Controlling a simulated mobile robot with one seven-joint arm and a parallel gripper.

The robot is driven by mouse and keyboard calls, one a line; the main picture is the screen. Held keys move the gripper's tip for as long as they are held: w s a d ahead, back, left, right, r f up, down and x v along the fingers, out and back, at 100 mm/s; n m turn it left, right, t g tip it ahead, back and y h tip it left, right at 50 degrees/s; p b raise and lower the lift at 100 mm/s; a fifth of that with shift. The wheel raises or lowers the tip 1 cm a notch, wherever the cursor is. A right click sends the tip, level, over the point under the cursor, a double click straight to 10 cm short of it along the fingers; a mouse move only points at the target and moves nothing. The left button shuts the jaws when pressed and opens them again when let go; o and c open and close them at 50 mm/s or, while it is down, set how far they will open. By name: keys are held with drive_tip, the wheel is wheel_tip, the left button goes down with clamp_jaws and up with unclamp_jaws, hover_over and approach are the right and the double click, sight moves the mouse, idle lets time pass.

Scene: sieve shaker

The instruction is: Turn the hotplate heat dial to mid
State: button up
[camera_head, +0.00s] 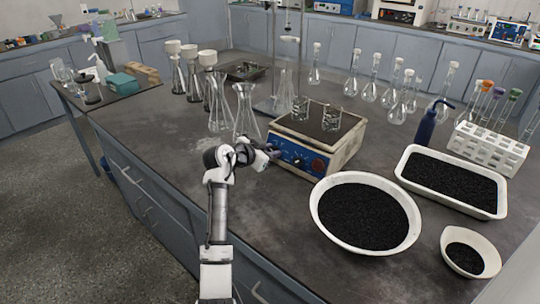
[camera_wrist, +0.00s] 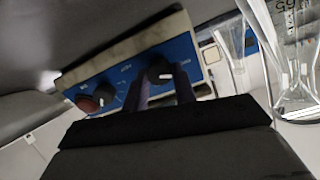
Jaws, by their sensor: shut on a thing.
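The hotplate (camera_head: 300,143) is a cream box with a dark top plate and a blue front panel. My gripper (camera_head: 273,153) is at the left end of that panel. In the wrist view, my two fingers (camera_wrist: 162,82) are closed around a black dial (camera_wrist: 160,68) with a white pointer mark. A second black dial (camera_wrist: 106,97) and a red round switch (camera_wrist: 88,104) sit beside it on the blue panel (camera_wrist: 128,72). In the head view, my gripper mostly hides the held dial. The panel lettering is too small to read.
Small glass beakers (camera_head: 331,119) stand on the hotplate. Conical flasks (camera_head: 245,112) stand close to its left. A white bowl of black grains (camera_head: 323,222) is just right of the hotplate, with a white tray (camera_head: 402,163) behind it.

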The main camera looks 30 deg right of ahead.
drive_tip(key=m+b, duration=0.2)
drive_tip(key=b, duration=0.1)
drive_tip(key=m+b, duration=0.2)
drive_tip(key=b, duration=0.1)
drive_tip(key=shift+f, duration=0.35)
drive_tip(key=m+b, duration=0.4)
drive_tip(key=shift+m+b, duration=0.35)
drive_tip(key=shift+m, duration=0.05)
drive_tip(key=m+b, duration=0.4)
drive_tip(key=m, duration=0.1)
drive_tip(key=shift+s+r, duration=0.1)
drive_tip(key=m+b, duration=0.2)
drive_tip(key=m, duration=0.2)
drive_tip(key=shift+r+t, duration=0.1)
drive_tip(key=shift+t, duration=0.2)
drive_tip(key=shift+m, duration=0.3)
drive_tip(key=o, duration=1)
drive_tip(key=shift+r, duration=0.1)
